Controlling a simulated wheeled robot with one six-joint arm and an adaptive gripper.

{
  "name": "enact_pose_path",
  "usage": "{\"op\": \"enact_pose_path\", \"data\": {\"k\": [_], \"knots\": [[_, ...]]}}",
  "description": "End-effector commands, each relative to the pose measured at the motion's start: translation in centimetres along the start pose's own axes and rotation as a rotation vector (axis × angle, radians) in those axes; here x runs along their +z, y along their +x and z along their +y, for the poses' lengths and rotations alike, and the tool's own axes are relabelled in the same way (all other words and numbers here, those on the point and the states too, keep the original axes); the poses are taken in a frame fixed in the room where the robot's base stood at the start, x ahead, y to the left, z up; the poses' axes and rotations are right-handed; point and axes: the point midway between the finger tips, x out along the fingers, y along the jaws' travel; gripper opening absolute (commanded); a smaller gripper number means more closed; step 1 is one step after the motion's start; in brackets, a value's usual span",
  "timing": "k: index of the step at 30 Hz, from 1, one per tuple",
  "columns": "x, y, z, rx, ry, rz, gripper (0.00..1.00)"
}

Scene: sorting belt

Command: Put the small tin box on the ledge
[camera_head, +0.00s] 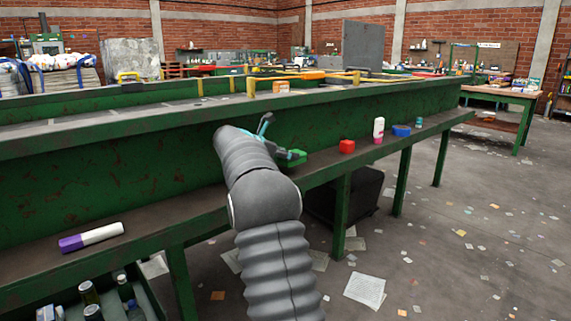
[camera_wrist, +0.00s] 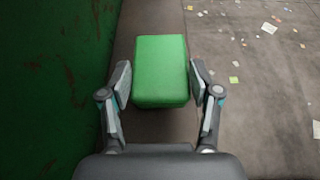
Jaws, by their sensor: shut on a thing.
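The small tin box is a plain green block (camera_wrist: 160,68) between the two fingers of my gripper (camera_wrist: 160,82) in the wrist view. My gripper is shut on its sides. In the head view the box (camera_head: 293,157) shows at the end of my arm, over the brown ledge (camera_head: 210,203) that runs along the green belt side. My arm hides part of the gripper (camera_head: 281,146) there. I cannot tell whether the box's underside touches the ledge or is just above it.
On the ledge to the right stand a red block (camera_head: 347,146), a white and pink bottle (camera_head: 379,130) and a blue block (camera_head: 401,131). A white and purple tube (camera_head: 91,237) lies on the ledge at left. A crate with bottles (camera_head: 126,290) is below it.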

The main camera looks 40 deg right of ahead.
Motion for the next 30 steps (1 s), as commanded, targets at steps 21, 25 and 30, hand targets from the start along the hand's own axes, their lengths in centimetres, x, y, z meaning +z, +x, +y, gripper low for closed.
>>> {"op": "enact_pose_path", "data": {"k": [21, 25, 30], "knots": [[-3.0, 1.2, 0.0, 0.0, -0.001, 0.0, 0.85], [-3.0, 1.3, 0.0, 0.0, -0.001, 0.0, 0.88], [-3.0, 1.3, 0.0, 0.0, -0.001, 0.0, 0.88]]}}
